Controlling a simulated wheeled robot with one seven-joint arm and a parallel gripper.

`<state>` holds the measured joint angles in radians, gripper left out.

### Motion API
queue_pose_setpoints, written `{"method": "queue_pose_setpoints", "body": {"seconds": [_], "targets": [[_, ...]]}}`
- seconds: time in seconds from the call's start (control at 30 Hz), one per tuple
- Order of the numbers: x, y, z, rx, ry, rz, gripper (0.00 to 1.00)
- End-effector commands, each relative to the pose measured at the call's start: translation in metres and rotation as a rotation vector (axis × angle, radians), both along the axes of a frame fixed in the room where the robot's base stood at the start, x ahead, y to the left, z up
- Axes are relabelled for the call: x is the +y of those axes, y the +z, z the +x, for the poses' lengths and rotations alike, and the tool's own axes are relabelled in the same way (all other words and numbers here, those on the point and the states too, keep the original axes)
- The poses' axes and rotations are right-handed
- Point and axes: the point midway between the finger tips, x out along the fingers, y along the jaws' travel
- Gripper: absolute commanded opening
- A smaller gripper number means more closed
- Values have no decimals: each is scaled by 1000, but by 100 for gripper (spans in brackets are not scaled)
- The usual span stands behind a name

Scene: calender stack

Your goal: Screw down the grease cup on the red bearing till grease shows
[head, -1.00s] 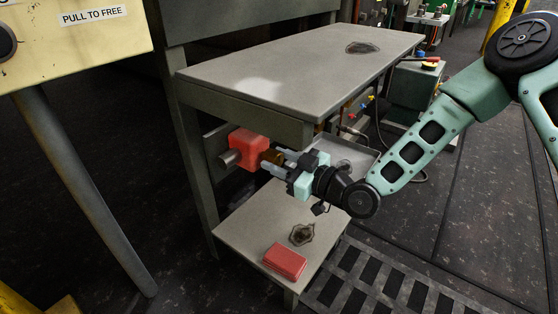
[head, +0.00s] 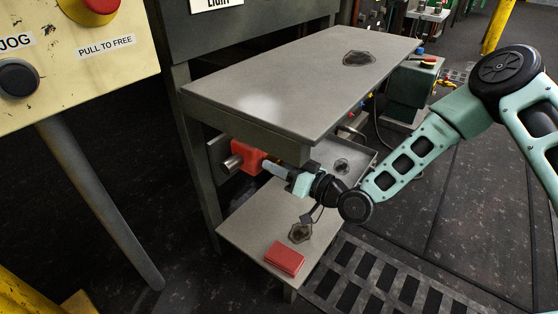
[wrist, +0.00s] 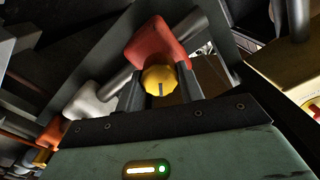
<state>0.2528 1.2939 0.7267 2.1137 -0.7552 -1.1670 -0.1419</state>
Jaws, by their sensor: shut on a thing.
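The red bearing (head: 246,158) sits on a shaft under the grey table, at the machine's side. In the wrist view the red bearing (wrist: 158,42) is straight ahead. The brass-yellow grease cup (wrist: 160,80) stands on its near face, with a dark slot mark on its cap. My gripper (head: 270,168) reaches in from the right beneath the table edge. In the wrist view my gripper (wrist: 160,88) has a finger on each side of the cup and is shut on it. The head view hides the cup behind the fingers. I see no grease at the bearing.
The grey table top (head: 290,85) overhangs my gripper closely. A lower shelf (head: 262,228) holds a red block (head: 285,258) and a dark stain. A control box (head: 80,60) stands at the left.

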Motion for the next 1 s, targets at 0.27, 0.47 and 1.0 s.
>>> {"method": "queue_pose_setpoints", "body": {"seconds": [0.27,0.47,1.0], "targets": [[-1,-1,-1,66,0,46,15],[-1,-2,-1,74,1,53,15],[0,-1,0,71,0,53,59]]}}
